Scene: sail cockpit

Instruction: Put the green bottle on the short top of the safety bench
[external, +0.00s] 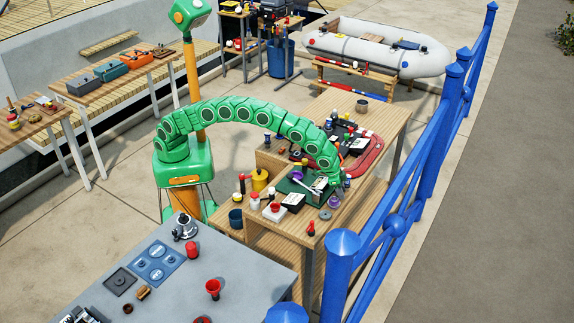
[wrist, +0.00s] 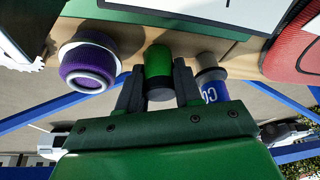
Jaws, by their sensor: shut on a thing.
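My gripper (external: 341,186) reaches down at the right edge of a wooden bench in the external view. In the wrist view my gripper (wrist: 158,82) is shut on the green bottle (wrist: 158,60), with a dark finger on each side of it; the bottle's dark end shows between the fingers. In the external view I cannot make out the bottle at the gripper. The wooden bench (external: 388,110) has several tops; I cannot tell for sure which is the short top. The bench edge (wrist: 235,47) shows behind the bottle in the wrist view.
A purple-and-white round item (wrist: 90,62) and a grey-and-blue can (wrist: 211,85) flank the gripper. A green board (external: 300,185) and a red tray (external: 366,160) lie on the crowded bench. A blue railing (external: 385,228) runs close along the right.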

